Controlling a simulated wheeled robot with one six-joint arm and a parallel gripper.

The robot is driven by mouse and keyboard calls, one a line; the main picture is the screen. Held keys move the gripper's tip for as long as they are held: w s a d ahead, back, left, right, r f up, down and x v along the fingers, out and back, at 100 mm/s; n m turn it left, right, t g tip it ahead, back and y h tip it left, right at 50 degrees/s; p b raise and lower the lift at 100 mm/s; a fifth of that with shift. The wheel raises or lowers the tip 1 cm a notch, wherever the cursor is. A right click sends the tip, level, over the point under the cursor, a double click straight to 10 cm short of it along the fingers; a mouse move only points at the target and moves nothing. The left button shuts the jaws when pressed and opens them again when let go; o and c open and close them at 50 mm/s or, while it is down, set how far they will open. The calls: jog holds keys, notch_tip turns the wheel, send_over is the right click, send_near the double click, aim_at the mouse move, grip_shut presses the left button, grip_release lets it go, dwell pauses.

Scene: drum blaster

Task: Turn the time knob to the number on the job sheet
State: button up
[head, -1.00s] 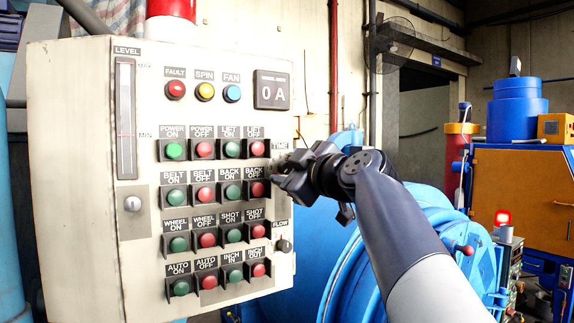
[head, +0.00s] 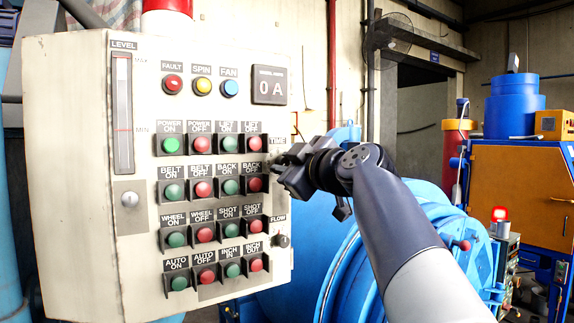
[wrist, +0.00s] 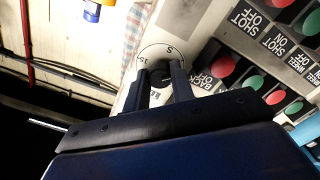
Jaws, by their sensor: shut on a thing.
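The time knob (wrist: 161,72) shows in the wrist view as a dark knob on a round white dial plate. A few dial marks show beside it, upside down or sideways and too small to read surely. My gripper (wrist: 162,78) has one finger on each side of the knob and is shut on it. In the head view, my gripper (head: 276,167) is at the right edge of the control panel (head: 80,230), just below the TIME label (head: 278,141). It hides the knob there. No job sheet can be made out in either view.
Rows of push buttons (head: 229,186) lie close to the left of my gripper. The FLOW knob (head: 282,241) is below it. A blue drum machine (head: 345,270) stands behind and below my arm.

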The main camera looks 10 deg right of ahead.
jog(key=m+b, duration=0.1)
jog(key=m, duration=0.7)
jog(key=shift+m+b, duration=0.3)
jog(key=shift+m, duration=0.1)
jog(key=m, duration=0.4)
jog(key=shift+p, duration=0.3)
jog(key=shift+m+p, duration=0.4)
jog(key=shift+m, duration=1.8)
jog(key=o, duration=1)
